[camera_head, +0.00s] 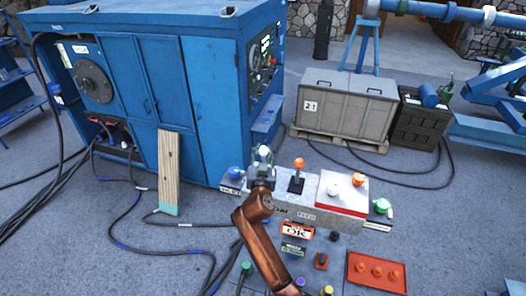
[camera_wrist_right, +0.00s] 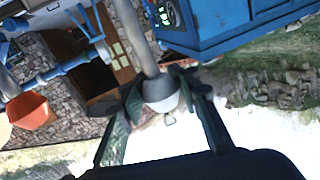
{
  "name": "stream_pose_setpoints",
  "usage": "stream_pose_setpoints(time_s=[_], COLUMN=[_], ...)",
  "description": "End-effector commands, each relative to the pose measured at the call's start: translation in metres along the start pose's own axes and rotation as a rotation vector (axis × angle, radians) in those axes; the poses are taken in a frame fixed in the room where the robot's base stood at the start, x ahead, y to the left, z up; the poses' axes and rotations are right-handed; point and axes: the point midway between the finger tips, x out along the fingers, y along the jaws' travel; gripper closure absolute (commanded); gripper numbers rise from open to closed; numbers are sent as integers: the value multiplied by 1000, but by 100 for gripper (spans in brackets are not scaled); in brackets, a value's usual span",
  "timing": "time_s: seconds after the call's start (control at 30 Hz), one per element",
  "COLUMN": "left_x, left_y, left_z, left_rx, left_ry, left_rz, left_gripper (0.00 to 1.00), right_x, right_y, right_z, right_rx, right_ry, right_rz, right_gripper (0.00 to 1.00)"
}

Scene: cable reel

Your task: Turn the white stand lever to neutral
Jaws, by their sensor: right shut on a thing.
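The grey control box (camera_head: 320,218) stands on the ground and carries several levers. My right gripper (camera_head: 263,155) is over the box's left part, its arm rising from the bottom of the head view. In the right wrist view, the gripper (camera_wrist_right: 160,84) is shut on a lever knob (camera_wrist_right: 161,93), grey with a white end, on a grey rod (camera_wrist_right: 137,38). In the head view, the gripper largely hides this lever, so its exact tilt is unclear. An orange-knobbed lever (camera_head: 298,163) stands just right of the gripper. My left gripper is not in view.
A blue cabinet (camera_head: 125,90) stands behind at left with a wooden plank (camera_head: 169,170) against it. A red-rimmed box with white and orange knobs (camera_head: 341,205), a green knob (camera_head: 381,206) and a red tray (camera_head: 377,272) are at right. Black cables (camera_head: 130,215) cross the ground.

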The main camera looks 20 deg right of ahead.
Motion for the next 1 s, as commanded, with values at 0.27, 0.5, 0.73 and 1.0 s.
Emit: stream_pose_setpoints(time_s=[0.27,0.5,0.73,1.0], left_x=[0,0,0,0], left_y=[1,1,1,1], left_z=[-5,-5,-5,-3], left_rx=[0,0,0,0], left_ry=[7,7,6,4], left_rz=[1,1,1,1], left_gripper=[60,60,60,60], right_x=[0,0,0,0], right_y=[3,3,3,1], right_z=[-1,0,0,0], right_rx=[-1,-1,0,0], right_ry=[1,1,0,0], right_rz=[5,6,6,3], right_gripper=[100,100,68,53])
